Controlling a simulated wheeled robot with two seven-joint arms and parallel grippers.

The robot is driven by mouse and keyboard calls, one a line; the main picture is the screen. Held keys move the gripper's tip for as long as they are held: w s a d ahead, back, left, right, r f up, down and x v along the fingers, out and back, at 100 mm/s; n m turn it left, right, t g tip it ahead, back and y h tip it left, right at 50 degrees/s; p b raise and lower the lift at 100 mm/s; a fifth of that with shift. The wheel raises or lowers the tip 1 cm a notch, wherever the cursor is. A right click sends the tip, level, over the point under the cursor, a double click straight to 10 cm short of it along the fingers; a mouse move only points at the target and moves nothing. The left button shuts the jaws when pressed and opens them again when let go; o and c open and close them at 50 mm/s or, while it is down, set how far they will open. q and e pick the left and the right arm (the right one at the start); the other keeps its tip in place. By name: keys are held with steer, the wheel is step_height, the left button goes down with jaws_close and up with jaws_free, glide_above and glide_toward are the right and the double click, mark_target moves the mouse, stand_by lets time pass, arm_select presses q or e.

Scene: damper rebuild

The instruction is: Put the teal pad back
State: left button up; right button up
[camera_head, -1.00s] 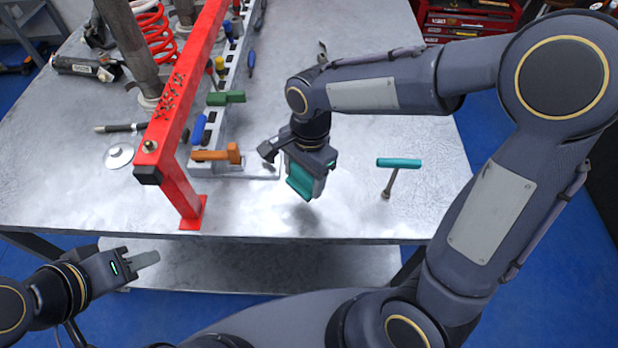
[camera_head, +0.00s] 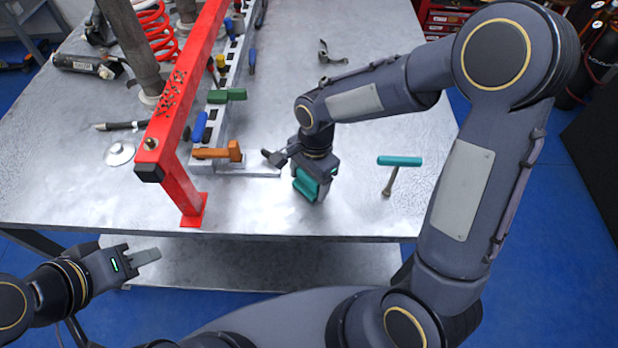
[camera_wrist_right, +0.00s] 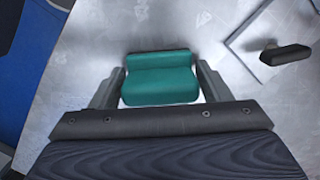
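The teal pad (camera_head: 306,187) is a small, thick block with a stepped top. My right gripper (camera_head: 314,186) is shut on it over the front part of the bench. In the right wrist view the pad (camera_wrist_right: 160,78) sits between the two fingers, one at each side. I cannot tell whether its underside touches the bench. My left gripper (camera_head: 143,257) is empty, off the front edge of the bench at lower left; I cannot tell whether its fingers are apart.
A tool rack (camera_head: 222,120) with several hand tools runs beside a red frame (camera_head: 188,110). An orange-handled tool (camera_head: 218,152) lies left of my right gripper. The metal bench (camera_head: 270,215) is bare in front.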

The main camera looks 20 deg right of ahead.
steer(key=shift+o, duration=1.3)
steer(key=r, duration=0.7)
steer(key=d+r, duration=0.1)
steer(key=r, duration=0.2)
steer(key=shift+w+r, duration=0.3)
steer(key=s+d+r+n+t+y, duration=0.1)
steer(key=s+d+n+t, duration=0.2)
steer(key=s, duration=0.5)
steer(key=s+d+r+n+t+y, duration=0.1)
steer(key=s+d+r+n+t, duration=0.1)
steer(key=s+d+n, duration=0.3)
steer(key=s+n+t, duration=0.1)
steer(key=s+n, duration=0.1)
steer(key=s, duration=0.1)
steer(key=shift+s+d+r+n+y, duration=0.2)
steer(key=shift+s+n+y, duration=0.1)
steer(key=shift+s, duration=0.1)
